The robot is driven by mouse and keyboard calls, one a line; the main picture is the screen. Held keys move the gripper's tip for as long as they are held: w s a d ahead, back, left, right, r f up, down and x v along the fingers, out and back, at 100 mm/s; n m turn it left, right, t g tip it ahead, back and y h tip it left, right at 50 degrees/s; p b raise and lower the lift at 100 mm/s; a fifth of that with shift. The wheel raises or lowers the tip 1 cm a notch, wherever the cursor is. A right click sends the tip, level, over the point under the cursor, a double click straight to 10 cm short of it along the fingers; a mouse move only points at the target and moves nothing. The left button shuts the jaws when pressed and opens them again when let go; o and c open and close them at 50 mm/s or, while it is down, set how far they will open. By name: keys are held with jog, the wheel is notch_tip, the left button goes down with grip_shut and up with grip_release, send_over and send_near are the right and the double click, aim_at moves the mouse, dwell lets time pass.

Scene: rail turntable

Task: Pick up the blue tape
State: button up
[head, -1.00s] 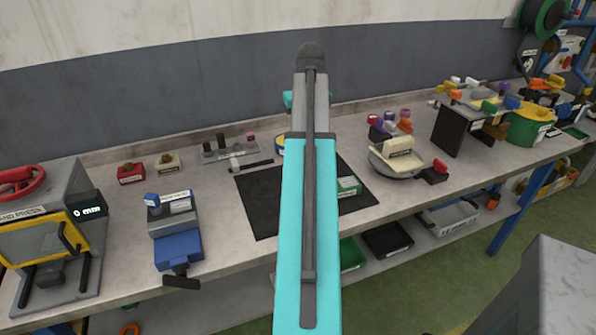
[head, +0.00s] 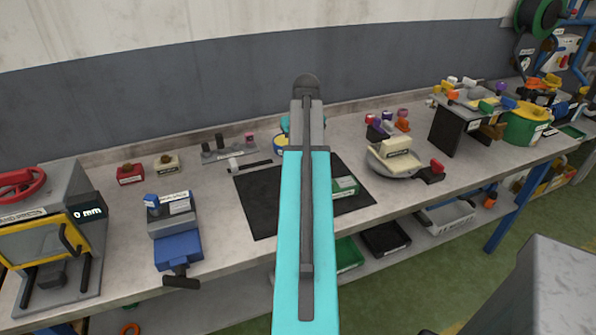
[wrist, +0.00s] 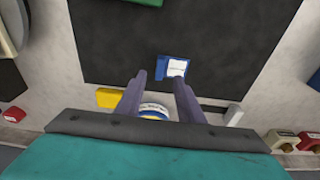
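A round roll (wrist: 153,111) with blue and yellow on it and a white label shows between my fingers in the wrist view. It looks like the tape, but the label is too small to read. In the head view it is a blue and yellow roll (head: 280,146) at the mat's back edge, partly hidden by my arm. A blue block-like thing (wrist: 161,72) with a white label lies on the black mat, just beyond the fingertips. My gripper (wrist: 159,78) is open and empty above the mat's edge; my arm hides it in the head view.
The black mat (head: 270,205) carries a green box (head: 344,187). A yellow block (wrist: 108,98) and a grey-white handled tool (wrist: 234,114) lie near the roll. A vise (head: 175,235), a press (head: 45,240) and a round scale-like device (head: 395,160) stand around the mat.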

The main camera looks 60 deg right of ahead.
jog(key=shift+f, duration=0.3)
jog(key=shift+f, duration=0.15)
jog(key=shift+w+d+f+p, duration=0.15)
jog(key=shift+f+p, duration=0.3)
jog(key=shift+f, duration=0.8)
jog(key=shift+w+d+f+p, duration=0.15)
jog(key=shift+f+p, duration=0.25)
jog(key=shift+f, duration=0.8)
grip_shut()
